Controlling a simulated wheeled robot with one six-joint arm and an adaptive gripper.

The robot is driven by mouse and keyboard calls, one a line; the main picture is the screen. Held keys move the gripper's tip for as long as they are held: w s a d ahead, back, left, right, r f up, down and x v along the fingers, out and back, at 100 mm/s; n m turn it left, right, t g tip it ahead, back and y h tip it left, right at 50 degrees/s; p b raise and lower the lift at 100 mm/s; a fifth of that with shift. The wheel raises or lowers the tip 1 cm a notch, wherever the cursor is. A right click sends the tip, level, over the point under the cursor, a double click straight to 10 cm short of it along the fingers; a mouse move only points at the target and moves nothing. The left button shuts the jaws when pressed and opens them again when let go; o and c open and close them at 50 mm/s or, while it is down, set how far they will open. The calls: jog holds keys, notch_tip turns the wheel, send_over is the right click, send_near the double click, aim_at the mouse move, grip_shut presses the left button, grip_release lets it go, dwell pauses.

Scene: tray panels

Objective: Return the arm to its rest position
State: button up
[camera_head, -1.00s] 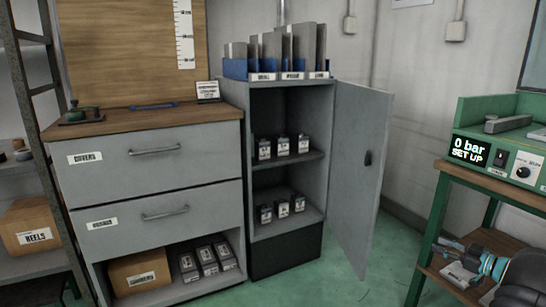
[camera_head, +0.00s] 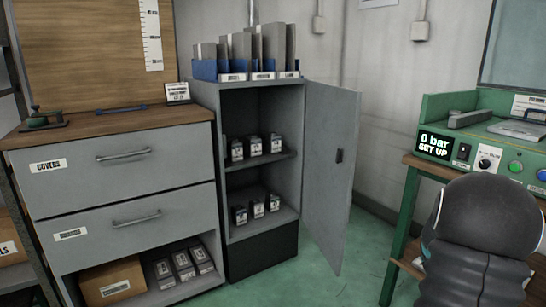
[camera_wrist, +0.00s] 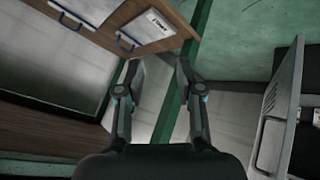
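My gripper (camera_wrist: 158,68) shows in the wrist view with its two fingers apart and nothing between them, so it is open and empty. The head view shows a dark, rounded part of my arm (camera_head: 485,225) at the lower right, in front of the green bench. My gripper's fingers cannot be made out in the head view.
A grey cabinet (camera_head: 258,165) has its door (camera_head: 328,175) open. Beside it stands a drawer unit (camera_head: 110,170) with both drawers shut. A green press or test bench (camera_head: 434,139) reading "0 bar SET UP" is at right. Green floor (camera_head: 340,275) shows between.

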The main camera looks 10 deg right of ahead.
jog(key=s+a+r+n+y, duration=0.1)
jog(key=s+a+r, duration=0.3)
jog(key=a, duration=1.1)
jog(key=s+a+r+n+y, duration=0.1)
jog(key=s+a+r+y, duration=0.2)
jog(key=s+a, duration=0.7)
jog(key=s+a+r+n+y, duration=0.2)
jog(key=s+a+r, duration=0.5)
jog(key=a, duration=1.4)
jog(key=shift+s+a+r+t, duration=0.3)
jog(key=shift+s+a, duration=0.1)
jog(key=shift+s, duration=0.2)
